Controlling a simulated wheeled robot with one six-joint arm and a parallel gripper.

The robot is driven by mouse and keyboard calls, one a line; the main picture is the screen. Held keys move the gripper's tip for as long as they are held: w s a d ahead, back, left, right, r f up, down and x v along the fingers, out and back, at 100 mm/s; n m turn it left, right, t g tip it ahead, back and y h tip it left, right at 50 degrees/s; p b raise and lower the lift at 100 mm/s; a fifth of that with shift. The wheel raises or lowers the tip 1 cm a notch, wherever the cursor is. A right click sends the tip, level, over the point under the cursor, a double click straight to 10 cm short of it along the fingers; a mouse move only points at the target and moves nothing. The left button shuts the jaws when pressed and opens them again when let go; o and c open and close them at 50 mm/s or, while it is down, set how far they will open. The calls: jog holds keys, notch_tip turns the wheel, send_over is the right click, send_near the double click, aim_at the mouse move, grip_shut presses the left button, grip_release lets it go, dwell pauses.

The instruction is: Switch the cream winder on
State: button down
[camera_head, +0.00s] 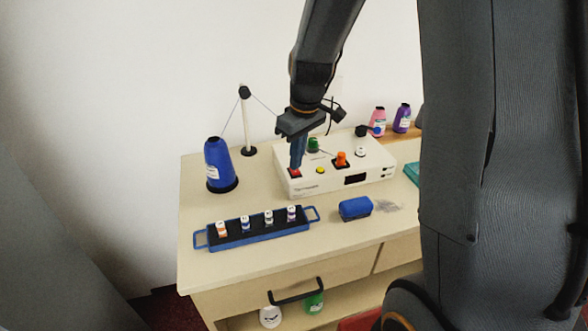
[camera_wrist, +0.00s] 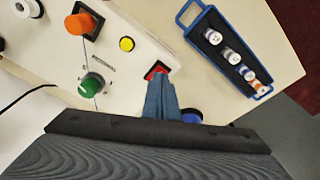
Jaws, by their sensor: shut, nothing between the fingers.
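The cream winder (camera_head: 335,168) stands at the back of the counter. On its top are a red rocker switch (camera_head: 295,173) at the front left corner, a yellow button (camera_head: 320,170), an orange knob (camera_head: 341,159) and a green knob (camera_head: 313,145). The red switch (camera_wrist: 157,70) also shows in the wrist view, partly covered by my fingers. My gripper (camera_head: 296,165) is shut and empty, pointing down with its tips at the red switch. I cannot tell whether the tips touch it or which way the switch is set.
A blue thread cone (camera_head: 218,165) stands left of the winder. A blue tray (camera_head: 255,239) with several small spools and a blue block (camera_head: 355,208) lie in front. Pink (camera_head: 378,121) and purple cones (camera_head: 402,118) stand behind right.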

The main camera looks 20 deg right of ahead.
aim_at(296, 172)
jog(key=shift+f+b, duration=0.35)
jog(key=shift+f, duration=0.3)
dwell(0.5)
notch_tip(296, 172, up, 7)
jog(key=p, duration=0.5)
jog(key=shift+p, duration=0.3)
jog(key=shift+s, duration=0.1)
dwell(0.4)
jog(key=s+f+m+b, duration=0.2)
jog(key=s+m, duration=0.1)
jog(key=s, duration=0.5)
jog(key=s+f+m+b, duration=0.2)
jog(key=s+f+m, duration=0.1)
jog(key=s, duration=0.6)
jog(key=shift+a+h+b, duration=0.15)
jog(key=shift+h+b, duration=0.2)
jog(key=shift+h, duration=0.05)
